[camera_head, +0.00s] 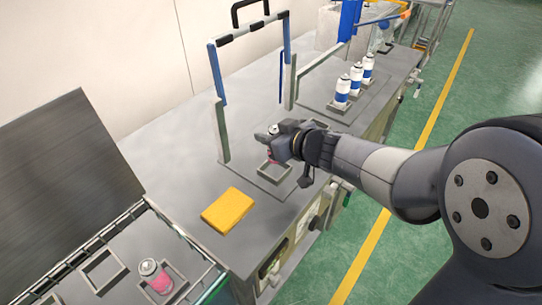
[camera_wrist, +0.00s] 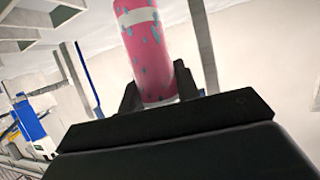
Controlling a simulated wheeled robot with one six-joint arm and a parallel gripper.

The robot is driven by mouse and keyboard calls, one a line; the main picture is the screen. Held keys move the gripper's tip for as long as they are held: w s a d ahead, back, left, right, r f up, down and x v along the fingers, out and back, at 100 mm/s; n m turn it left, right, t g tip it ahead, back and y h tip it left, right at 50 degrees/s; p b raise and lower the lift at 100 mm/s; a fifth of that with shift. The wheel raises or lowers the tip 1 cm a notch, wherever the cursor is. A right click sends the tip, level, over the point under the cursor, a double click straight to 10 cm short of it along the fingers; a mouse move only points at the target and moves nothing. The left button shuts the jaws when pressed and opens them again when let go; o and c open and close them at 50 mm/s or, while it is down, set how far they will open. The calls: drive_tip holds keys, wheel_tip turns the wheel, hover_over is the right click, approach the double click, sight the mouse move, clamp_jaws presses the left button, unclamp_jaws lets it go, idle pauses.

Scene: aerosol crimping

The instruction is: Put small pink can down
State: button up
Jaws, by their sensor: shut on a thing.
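My gripper (camera_head: 280,145) is shut on a small pink can, above or at a square holder (camera_head: 272,172) on the grey bench. In the wrist view the pink can (camera_wrist: 152,50), with a white band and bluish specks, stands between the two dark fingers (camera_wrist: 157,88). In the head view the can (camera_head: 271,157) is mostly hidden by my gripper; only a bit of pink shows. I cannot tell whether its base touches the holder. Another pink and white can (camera_head: 156,277) stands in a holder at the lower left.
A yellow block (camera_head: 229,210) lies on the bench (camera_head: 175,165) in front of the holder. A white and blue frame (camera_head: 220,105) rises behind it. Several blue and white cans (camera_head: 355,80) stand at the back right. An empty square holder (camera_head: 103,270) is at the lower left.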

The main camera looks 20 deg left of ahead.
wheel_tip(320, 180, down, 5)
drive_tip(key=shift+r+b, duration=0.1)
drive_tip(key=shift+b, duration=1.1)
drive_tip(key=shift+f, duration=0.25)
drive_tip(key=o, duration=1)
drive_tip(key=shift+r, duration=0.1)
drive_tip(key=shift+r, duration=0.2)
drive_tip(key=p+v, duration=0.3)
drive_tip(key=v, duration=0.9)
drive_tip(key=shift+f, duration=0.1)
